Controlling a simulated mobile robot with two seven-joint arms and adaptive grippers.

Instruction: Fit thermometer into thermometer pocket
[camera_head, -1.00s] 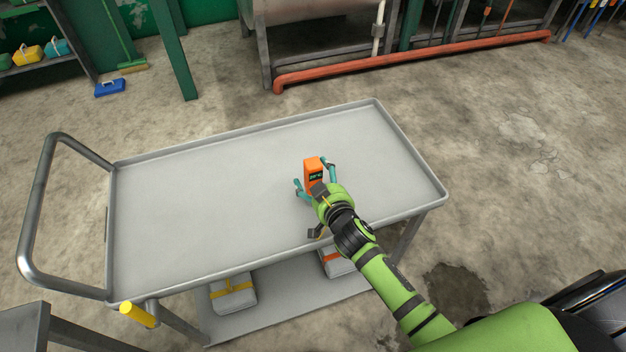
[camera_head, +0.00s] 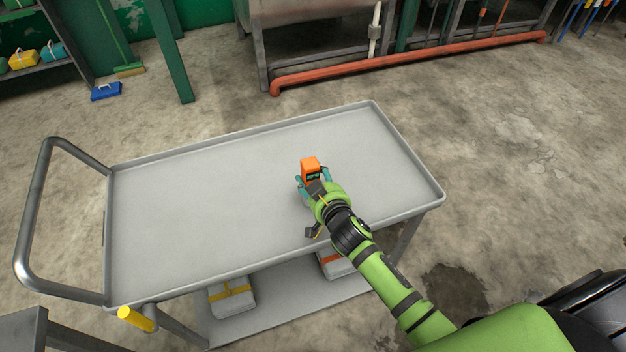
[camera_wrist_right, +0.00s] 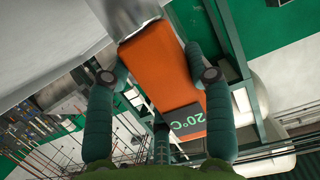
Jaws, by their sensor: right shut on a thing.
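The thermometer (camera_head: 310,164) is an orange block with a dark display, at the right half of the grey cart's top. In the right wrist view the thermometer (camera_wrist_right: 160,70) fills the space between the two teal fingers, and its display reads 20°C. A grey metal part shows at the top of that view, beyond the orange body. My right gripper (camera_head: 313,177) is shut on the thermometer, over the cart top. Whether the thermometer touches the cart top cannot be told. My left gripper is not in view. I cannot make out a thermometer pocket.
The grey cart (camera_head: 200,215) has a raised rim and a bare top around the gripper. Wrapped packages (camera_head: 232,294) lie on its lower shelf. An orange-red pipe (camera_head: 410,62) runs along the floor behind.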

